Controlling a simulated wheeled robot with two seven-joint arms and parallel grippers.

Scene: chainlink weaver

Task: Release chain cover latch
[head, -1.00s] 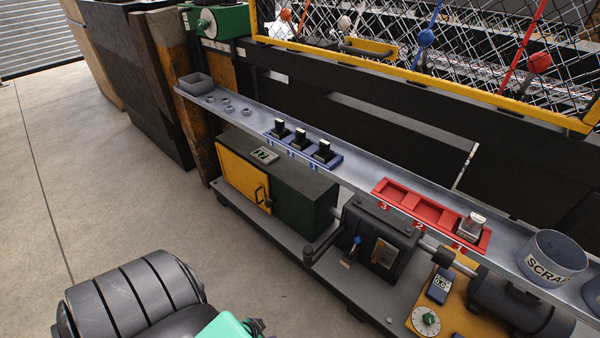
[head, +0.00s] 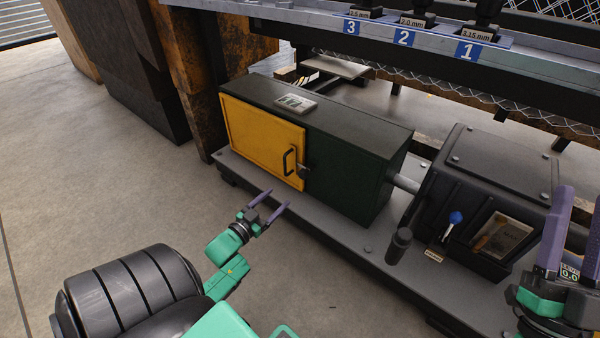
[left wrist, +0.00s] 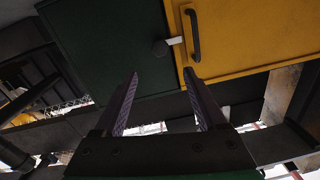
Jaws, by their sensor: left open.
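The chain cover is a long dark green box (head: 350,165) with a yellow door (head: 262,140) on its front left. The door has a black handle (head: 289,160). The latch, a small dark knob (head: 303,172), sits at the door's right edge. In the left wrist view the latch knob (left wrist: 161,47) lies ahead between the fingers, with a pale tab toward the yellow door (left wrist: 255,35). My left gripper (head: 276,200) is open and empty, in front of and below the latch, apart from it. My right gripper (head: 580,197) is at the right edge, its fingers apart and pointing up.
A black housing (head: 490,185) with a blue-knobbed lever (head: 455,218) stands right of the cover. A shelf (head: 300,22) with numbered blue holders runs above. A grey base ledge (head: 330,225) juts out below the cover. The floor (head: 100,190) at left is clear.

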